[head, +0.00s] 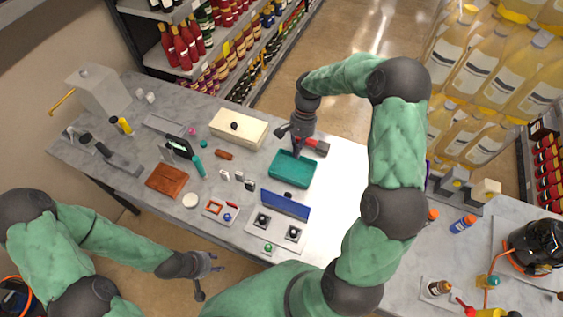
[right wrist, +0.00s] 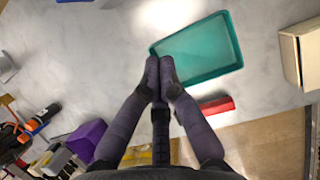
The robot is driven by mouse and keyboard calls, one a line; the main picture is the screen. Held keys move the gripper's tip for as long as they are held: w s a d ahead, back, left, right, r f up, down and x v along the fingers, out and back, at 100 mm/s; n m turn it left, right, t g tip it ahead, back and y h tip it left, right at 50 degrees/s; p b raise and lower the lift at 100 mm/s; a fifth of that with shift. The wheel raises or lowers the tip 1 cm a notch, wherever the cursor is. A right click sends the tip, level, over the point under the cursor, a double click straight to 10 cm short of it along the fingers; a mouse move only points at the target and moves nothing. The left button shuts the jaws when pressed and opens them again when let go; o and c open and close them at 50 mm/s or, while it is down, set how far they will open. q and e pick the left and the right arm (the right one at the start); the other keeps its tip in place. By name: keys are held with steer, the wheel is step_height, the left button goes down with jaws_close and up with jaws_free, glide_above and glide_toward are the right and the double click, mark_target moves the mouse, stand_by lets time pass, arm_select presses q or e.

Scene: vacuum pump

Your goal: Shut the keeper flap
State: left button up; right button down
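A long blue flap (head: 283,206) stands raised along the back edge of a white-grey case (head: 265,228) with two black square fittings, at the front edge of the table. I take this to be the keeper flap; it stands open. My right gripper (head: 297,151) is beyond it, pointing down at the far edge of a teal tray. In the right wrist view its fingertips (right wrist: 160,68) meet with nothing visible between them, beside the tray's corner. My left gripper (head: 217,262) is in front of the table, left of the case, with its fingers apart and empty.
The empty teal tray (head: 292,169) lies between my right gripper and the flap. A cream box (head: 237,129) and a red-ended tool (head: 318,145) are close by. White tabletop right of the case is clear.

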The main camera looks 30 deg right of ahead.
mark_target(287, 200)
arm_select(q)
steer(key=shift+s+r+p, duration=0.35)
steer(key=shift+s+r, duration=0.15)
arm_select(e)
steer(key=s+a+f, duration=0.5)
steer(key=s+f, duration=0.1)
steer(key=f, duration=0.2)
steer(key=shift+a+f, duration=0.2)
steer(key=shift+a, duration=0.05)
arm_select(q)
steer(key=shift+f, duration=0.1)
